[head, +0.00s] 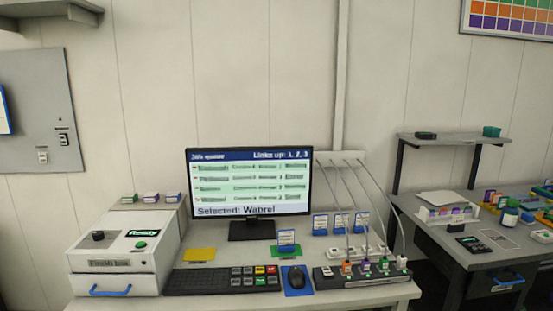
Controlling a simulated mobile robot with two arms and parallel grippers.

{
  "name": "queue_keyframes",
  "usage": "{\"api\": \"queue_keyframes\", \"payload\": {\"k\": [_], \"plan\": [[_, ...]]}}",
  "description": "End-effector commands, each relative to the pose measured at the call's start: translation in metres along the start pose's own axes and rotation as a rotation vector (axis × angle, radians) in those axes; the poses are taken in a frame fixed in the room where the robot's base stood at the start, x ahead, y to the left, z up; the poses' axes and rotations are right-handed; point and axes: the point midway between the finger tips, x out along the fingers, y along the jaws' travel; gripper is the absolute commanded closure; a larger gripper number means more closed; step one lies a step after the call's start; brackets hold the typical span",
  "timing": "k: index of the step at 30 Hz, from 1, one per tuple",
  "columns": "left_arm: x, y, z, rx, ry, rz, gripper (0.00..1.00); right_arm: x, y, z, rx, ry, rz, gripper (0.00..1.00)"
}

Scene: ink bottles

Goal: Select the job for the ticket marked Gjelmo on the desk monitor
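The desk monitor (248,183) stands upright at the back of the white desk. Its screen shows a job queue with several rows, the text "Links up: 1, 2, 3", and a bottom line that reads "Selected: Wabrel" or similar. The row names are too blurred to read. A black keyboard (205,281) with grey, red, yellow and green keys lies in front of the monitor. A black mouse (296,277) rests on a blue mat beside it. Several blue-and-white tickets stand on the desk, one (286,239) on a green base; their text is unreadable. Neither gripper is in view.
A white machine (122,252) with a lit "Ready" display and blue-handled drawer stands at the left. A second cluttered desk (456,250) is further right.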

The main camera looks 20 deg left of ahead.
Motion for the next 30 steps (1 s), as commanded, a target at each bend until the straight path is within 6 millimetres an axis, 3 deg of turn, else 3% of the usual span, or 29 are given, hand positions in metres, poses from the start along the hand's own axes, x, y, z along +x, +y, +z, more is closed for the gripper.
{"api": "queue_keyframes", "payload": {"k": [29,30], "plan": [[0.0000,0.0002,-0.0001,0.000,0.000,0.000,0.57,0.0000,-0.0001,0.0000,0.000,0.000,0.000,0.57],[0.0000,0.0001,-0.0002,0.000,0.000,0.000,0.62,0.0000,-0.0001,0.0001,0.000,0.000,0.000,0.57]]}}
